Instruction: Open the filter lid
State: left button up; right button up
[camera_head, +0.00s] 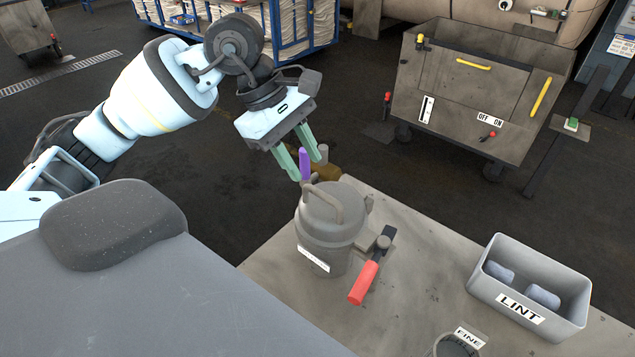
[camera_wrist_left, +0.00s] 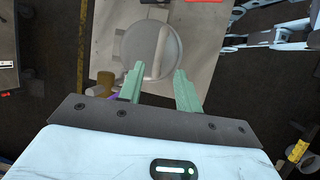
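The filter is a grey round pot (camera_head: 325,240) with a flat lid (camera_head: 336,227) that sits on it. A curved handle (camera_head: 324,198) arches over the lid. The round lid also shows in the left wrist view (camera_wrist_left: 135,43), just beyond the fingertips. My left gripper (camera_head: 308,167) is open and empty, behind and above the lid, fingers pointing down. Its fingers stand apart in the left wrist view (camera_wrist_left: 158,75). A purple piece (camera_head: 304,163) shows at the fingers; I cannot tell whether they touch. My right gripper is not in view.
The pot stands on a grey bench (camera_head: 420,270). A red-handled lever (camera_head: 364,283) is at its right side. A grey LINT bin (camera_head: 483,292) with two rolls and a FINE-labelled item (camera_head: 468,337) are further right. A metal cart (camera_head: 480,85) stands behind on dark floor.

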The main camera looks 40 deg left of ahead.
aim_at(322, 193)
pick_arm(q)
jog(key=shift+x, duration=3.15)
grip_shut()
